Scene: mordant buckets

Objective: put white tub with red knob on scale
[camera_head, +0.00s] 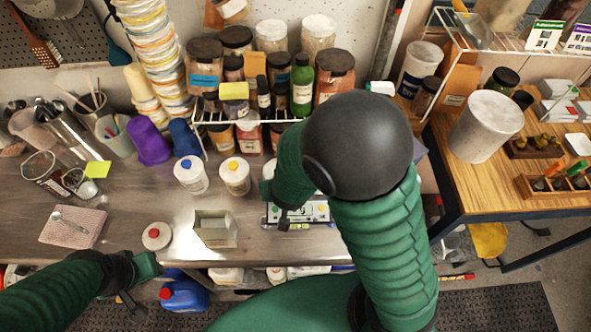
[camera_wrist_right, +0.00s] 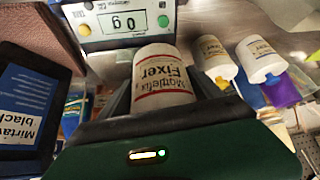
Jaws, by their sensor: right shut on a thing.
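In the head view the scale (camera_head: 320,212) is partly hidden by my right arm, which also hides most of the held tub. My left gripper (camera_head: 138,284) is open and empty near the bench's front edge.
White tubs with a blue knob (camera_head: 191,175) and a yellow knob (camera_head: 235,177) stand behind. An open beige box (camera_head: 215,230) stands left of the scale. A wire rack (camera_head: 240,117) of jars lines the back. Some bench between is clear.

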